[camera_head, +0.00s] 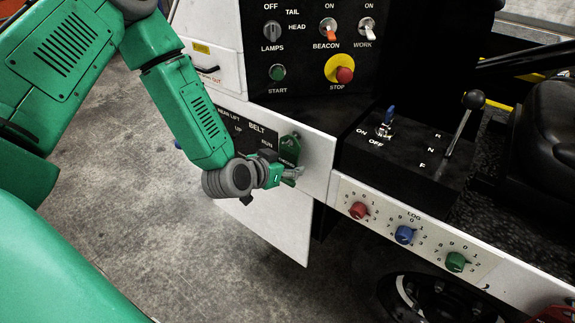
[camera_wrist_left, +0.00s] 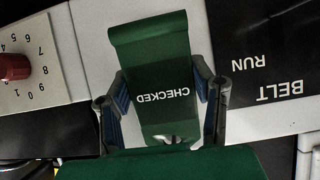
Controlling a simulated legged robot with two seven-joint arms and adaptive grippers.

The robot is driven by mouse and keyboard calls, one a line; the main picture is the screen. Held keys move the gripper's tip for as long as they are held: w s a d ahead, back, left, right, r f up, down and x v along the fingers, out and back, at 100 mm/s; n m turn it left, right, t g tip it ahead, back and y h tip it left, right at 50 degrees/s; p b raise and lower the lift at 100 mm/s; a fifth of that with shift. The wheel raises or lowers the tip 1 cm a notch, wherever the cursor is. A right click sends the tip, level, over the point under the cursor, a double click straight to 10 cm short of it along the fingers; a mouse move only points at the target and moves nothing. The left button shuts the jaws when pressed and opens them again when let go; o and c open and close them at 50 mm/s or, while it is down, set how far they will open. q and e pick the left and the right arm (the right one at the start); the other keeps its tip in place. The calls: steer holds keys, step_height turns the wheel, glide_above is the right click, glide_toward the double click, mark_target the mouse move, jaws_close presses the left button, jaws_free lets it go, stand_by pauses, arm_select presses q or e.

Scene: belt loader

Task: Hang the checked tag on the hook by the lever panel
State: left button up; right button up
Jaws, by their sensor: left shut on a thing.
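The green checked tag (camera_wrist_left: 155,50) fills the middle of the left wrist view, its white CHECKED lettering upside down there. In the head view the tag (camera_head: 289,148) shows as a small green piece against the white panel edge, partly behind my gripper. My left gripper (camera_head: 296,174) is shut on the tag; in the wrist view its fingers (camera_wrist_left: 163,92) flank the tag's sides. The hook is not clearly visible, and I cannot tell whether the tag touches it. The black lever panel (camera_head: 385,155) with a blue toggle and a black-knobbed lever lies right of the gripper. My right gripper is not in view.
A switch panel (camera_head: 315,60) with a red stop button stands above. A white strip (camera_head: 400,235) with red, blue and green dials runs below the lever panel. The BELT panel (camera_head: 240,128) is partly behind my left arm. Open concrete floor lies at lower left.

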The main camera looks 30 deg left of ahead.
arm_select(q)
steer(key=shift+a, duration=0.1)
steer(key=o, duration=1.2)
steer(key=v, duration=0.7)
steer(key=s+d+f+g, duration=0.1)
steer(key=s+f+g, duration=0.3)
steer(key=s, duration=0.4)
steer(key=s+d+f+g, duration=0.1)
steer(key=s+f+g, duration=0.2)
steer(key=s+f, duration=0.4)
steer(key=s+d+f+g, duration=0.2)
steer(key=s+f+g, duration=0.2)
steer(key=s, duration=0.6)
step_height(320, 180, down, 2)
steer(key=shift+f+g+y, duration=0.15)
steer(key=shift+g+y, duration=0.15)
steer(key=shift+y, duration=0.1)
steer(key=shift+a, duration=0.1)
